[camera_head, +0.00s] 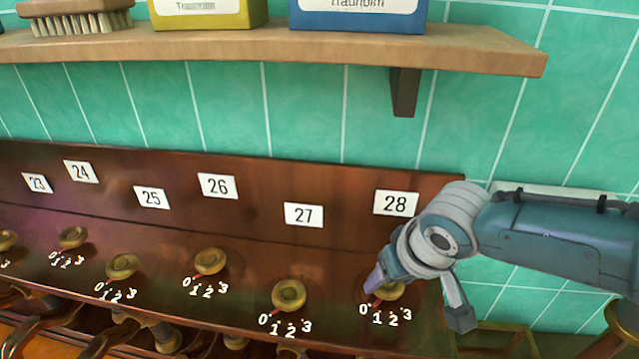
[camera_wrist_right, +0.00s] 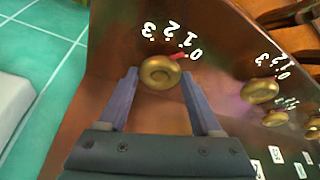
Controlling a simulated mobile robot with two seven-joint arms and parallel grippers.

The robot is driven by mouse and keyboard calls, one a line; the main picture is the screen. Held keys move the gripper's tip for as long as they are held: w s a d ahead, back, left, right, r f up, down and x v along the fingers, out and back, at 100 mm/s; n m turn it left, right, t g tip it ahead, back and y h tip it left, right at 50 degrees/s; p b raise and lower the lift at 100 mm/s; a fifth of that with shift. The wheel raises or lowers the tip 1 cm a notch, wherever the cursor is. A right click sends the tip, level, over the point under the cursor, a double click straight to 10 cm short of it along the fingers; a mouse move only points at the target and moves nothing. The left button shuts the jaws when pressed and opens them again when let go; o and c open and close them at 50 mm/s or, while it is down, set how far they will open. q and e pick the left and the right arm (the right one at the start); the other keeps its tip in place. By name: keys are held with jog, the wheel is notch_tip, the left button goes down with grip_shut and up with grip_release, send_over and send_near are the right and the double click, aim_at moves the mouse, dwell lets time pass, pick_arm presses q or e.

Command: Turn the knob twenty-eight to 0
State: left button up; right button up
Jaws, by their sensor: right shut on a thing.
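Knob twenty-eight (camera_head: 390,292) is a round brass knob on the brown panel, below the white label 28 (camera_head: 396,203). Its dial reads 0, 1, 2, 3. It also shows in the right wrist view (camera_wrist_right: 160,73), where its red pointer (camera_wrist_right: 179,55) points close to the 0 mark (camera_wrist_right: 196,52). My right gripper (camera_wrist_right: 158,80) is shut on the knob, with one finger on each side of it. In the head view my right gripper (camera_head: 388,284) partly covers the knob. My left gripper is not in view.
Knob 27 (camera_head: 289,295) is to the left, with several more knobs beyond it. A wooden shelf (camera_head: 470,55) runs above the panel, holding a brush (camera_head: 75,15), a yellow box (camera_head: 208,12) and a blue box (camera_head: 357,18). A stool (camera_head: 622,325) is at the lower right.

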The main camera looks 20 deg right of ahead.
jog(key=shift+a+m+h, duration=0.15)
jog(key=shift+m+h, duration=0.25)
jog(key=shift+m, duration=0.8)
jog(key=o, duration=1.4)
jog(key=shift+c, duration=0.2)
jog(key=shift+r+p, duration=0.1)
jog(key=shift+p, duration=0.2)
jog(key=p+v, duration=0.3)
jog(key=v, duration=0.6)
jog(key=shift+r+p, duration=0.3)
jog(key=shift+r, duration=0.1)
